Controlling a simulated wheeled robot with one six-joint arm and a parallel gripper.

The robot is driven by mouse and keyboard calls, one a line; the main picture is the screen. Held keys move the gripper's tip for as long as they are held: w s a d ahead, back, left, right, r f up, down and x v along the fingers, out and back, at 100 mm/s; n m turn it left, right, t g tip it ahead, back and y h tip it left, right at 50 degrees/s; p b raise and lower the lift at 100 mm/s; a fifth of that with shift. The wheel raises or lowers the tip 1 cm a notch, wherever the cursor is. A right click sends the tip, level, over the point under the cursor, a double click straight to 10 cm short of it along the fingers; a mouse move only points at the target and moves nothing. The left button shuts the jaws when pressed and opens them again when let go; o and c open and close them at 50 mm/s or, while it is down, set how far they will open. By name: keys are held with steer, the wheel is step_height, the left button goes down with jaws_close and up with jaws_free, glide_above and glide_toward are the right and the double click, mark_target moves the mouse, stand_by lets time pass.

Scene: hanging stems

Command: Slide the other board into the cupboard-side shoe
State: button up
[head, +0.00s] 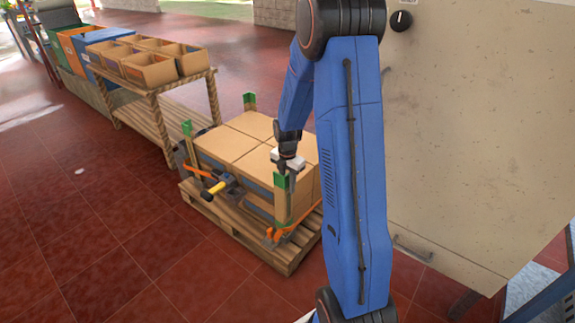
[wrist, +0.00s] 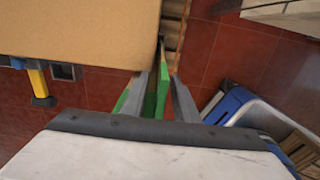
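A tan corner board with a green top (head: 281,203) stands upright at the near right corner of the stacked boxes, on the side toward the cupboard (head: 480,130). My gripper (head: 291,172) is at its top. In the wrist view my gripper (wrist: 163,88) has a finger on each side of the green part (wrist: 164,93) and looks shut on it. An orange shoe (head: 270,240) is at the pallet corner by the board's foot. Whether the foot sits in it is unclear. Other green-topped boards stand at the left corner (head: 188,143) and the far corner (head: 249,101).
The boxes (head: 235,140) sit on a wooden pallet (head: 285,260). A tool with a yellow handle (head: 213,190) hangs at their near side. A wooden rack with open bins (head: 150,68) stands behind left. The red tiled floor in front is clear.

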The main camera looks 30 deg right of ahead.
step_height(320, 180, up, 15)
steer(key=shift+r, duration=0.3)
steer(key=s+a+r+m+t, duration=0.2)
steer(key=s+a+r+m, duration=0.85)
steer(key=s, duration=0.35)
steer(key=s+a+r+m+t, duration=0.1)
steer(key=s+a+m, duration=0.4)
steer(key=s+m, duration=0.6)
steer(key=s+t, duration=0.1)
steer(key=s, duration=0.4)
steer(key=shift+s+a+r+t, duration=0.2)
steer(key=shift+s+t, duration=0.05)
steer(key=shift+t, duration=0.15)
